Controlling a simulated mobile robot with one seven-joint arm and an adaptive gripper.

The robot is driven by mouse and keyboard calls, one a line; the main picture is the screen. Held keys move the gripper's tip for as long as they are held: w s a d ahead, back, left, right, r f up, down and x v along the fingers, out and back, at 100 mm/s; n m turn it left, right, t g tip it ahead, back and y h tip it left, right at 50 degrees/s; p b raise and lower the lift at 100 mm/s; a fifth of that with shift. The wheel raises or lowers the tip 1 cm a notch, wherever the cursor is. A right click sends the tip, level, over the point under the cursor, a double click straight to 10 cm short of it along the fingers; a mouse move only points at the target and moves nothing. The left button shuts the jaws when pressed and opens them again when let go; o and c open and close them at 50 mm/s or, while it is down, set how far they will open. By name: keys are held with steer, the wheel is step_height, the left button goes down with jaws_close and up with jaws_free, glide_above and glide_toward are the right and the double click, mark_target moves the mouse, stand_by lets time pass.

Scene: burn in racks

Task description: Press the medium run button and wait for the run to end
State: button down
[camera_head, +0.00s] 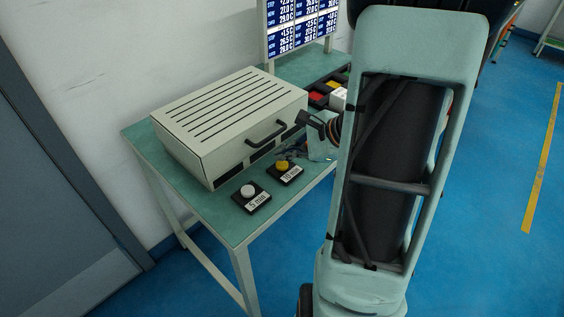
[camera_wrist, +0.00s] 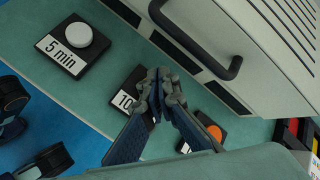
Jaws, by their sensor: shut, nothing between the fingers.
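The block labelled 10 min (camera_head: 293,176) sits on the green table with a yellow button (camera_head: 282,164) on top. In the wrist view its "10" label (camera_wrist: 122,101) shows, but my gripper (camera_wrist: 158,80) covers its button. The gripper's fingers are together and empty, pointing over that block. I cannot tell whether they touch the button. The 5 min block (camera_head: 257,202) with a white button (camera_head: 248,190) is beside it; the white button also shows in the wrist view (camera_wrist: 79,35). An orange button (camera_wrist: 214,132) is on the gripper's other side; its label is hidden.
A beige slotted box (camera_head: 225,120) with a dark handle (camera_head: 266,133) stands behind the buttons. A blue display panel (camera_head: 300,25) stands at the back of the table (camera_head: 225,225). A dark tray (camera_head: 322,86) holds red and yellow items. My arm hides the table's right part.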

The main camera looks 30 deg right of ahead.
mark_target(285, 165)
steer(key=shift+r, duration=0.1)
step_height(285, 165, up, 5)
steer(key=p, duration=0.4)
steer(key=shift+d, duration=0.1)
stand_by(0.7)
